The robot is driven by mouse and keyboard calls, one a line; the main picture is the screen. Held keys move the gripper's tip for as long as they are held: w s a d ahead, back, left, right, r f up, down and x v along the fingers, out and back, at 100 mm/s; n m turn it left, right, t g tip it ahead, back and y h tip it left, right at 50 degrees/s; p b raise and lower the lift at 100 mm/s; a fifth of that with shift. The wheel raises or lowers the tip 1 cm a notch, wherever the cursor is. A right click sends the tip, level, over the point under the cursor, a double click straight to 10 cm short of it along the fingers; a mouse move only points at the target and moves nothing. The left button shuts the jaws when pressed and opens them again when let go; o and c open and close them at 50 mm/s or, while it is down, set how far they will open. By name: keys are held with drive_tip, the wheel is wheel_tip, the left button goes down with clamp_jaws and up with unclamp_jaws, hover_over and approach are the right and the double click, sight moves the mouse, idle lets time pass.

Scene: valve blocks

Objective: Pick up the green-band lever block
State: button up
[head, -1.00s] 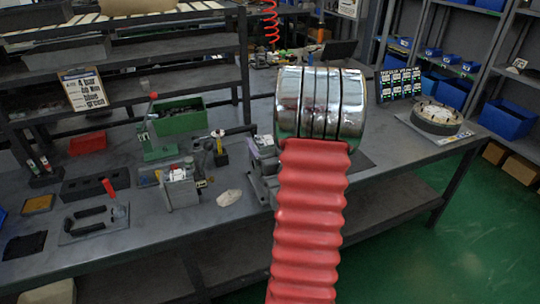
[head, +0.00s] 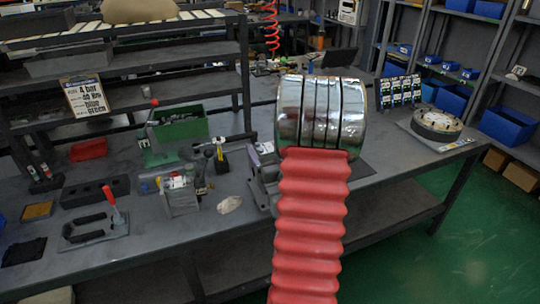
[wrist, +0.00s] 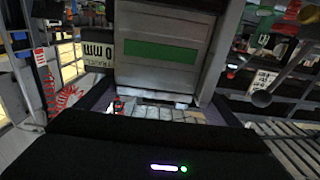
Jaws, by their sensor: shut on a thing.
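The green-band lever block (wrist: 165,80) fills the upper middle of the wrist view. It is a grey block with a green band across its near face, and its top runs out of the frame. My gripper (wrist: 165,98) is shut on it, with its dark body along the bottom of the wrist view. The fingers' contact with the block is hard to make out. In the head view my own red ribbed arm covers the gripper and the block.
The grey bench (head: 330,195) carries a green bin (head: 180,128), a grey vise-like fixture (head: 265,185), a small grey block (head: 180,195), a pale lump (head: 229,204) and a red-handled tool (head: 95,230). A round fixture (head: 437,122) stands at the right end. Shelves rise behind.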

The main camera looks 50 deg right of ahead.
drive_tip(key=shift+r, duration=0.25)
wheel_tip(320, 180, up, 18)
idle(0.6)
idle(0.7)
